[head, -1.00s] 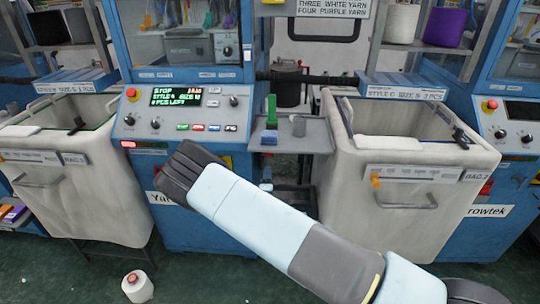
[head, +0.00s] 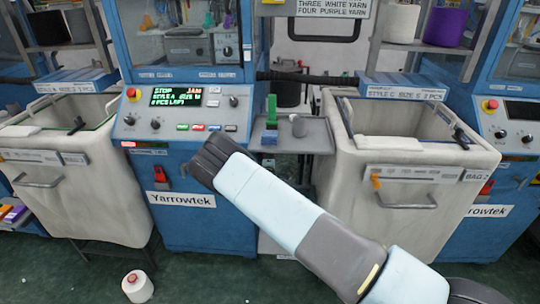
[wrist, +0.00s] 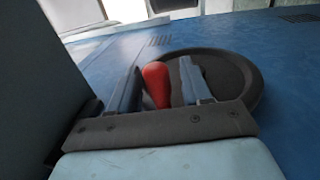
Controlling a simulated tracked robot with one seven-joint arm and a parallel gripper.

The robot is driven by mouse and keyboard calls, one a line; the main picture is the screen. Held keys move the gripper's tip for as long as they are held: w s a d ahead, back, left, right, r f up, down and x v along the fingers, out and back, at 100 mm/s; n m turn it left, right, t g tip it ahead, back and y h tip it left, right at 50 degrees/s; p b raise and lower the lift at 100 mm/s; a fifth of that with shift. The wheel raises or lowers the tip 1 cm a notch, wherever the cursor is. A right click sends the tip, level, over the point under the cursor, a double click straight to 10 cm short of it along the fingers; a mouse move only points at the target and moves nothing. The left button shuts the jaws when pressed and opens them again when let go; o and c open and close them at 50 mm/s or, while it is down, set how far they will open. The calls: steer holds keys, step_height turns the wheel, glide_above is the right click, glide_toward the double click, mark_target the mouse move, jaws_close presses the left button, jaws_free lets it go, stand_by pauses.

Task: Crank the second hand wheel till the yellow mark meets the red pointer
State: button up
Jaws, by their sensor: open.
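In the wrist view, a dark round hand wheel (wrist: 238,77) with a red handle knob (wrist: 157,82) sits against a blue panel. My gripper (wrist: 160,72) is open, with one finger on each side of the red knob. A gap shows left of the knob; whether the right finger touches it I cannot tell. The wheel's left part is hidden behind the fingers. No yellow mark or red pointer can be made out on the wheel. In the head view my arm reaches towards the blue middle machine (head: 205,220), and the wheel and gripper are hidden there.
A grey shelf (head: 315,135) holds a green item (head: 271,108).

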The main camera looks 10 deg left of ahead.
jaws_close()
stand_by(0.5)
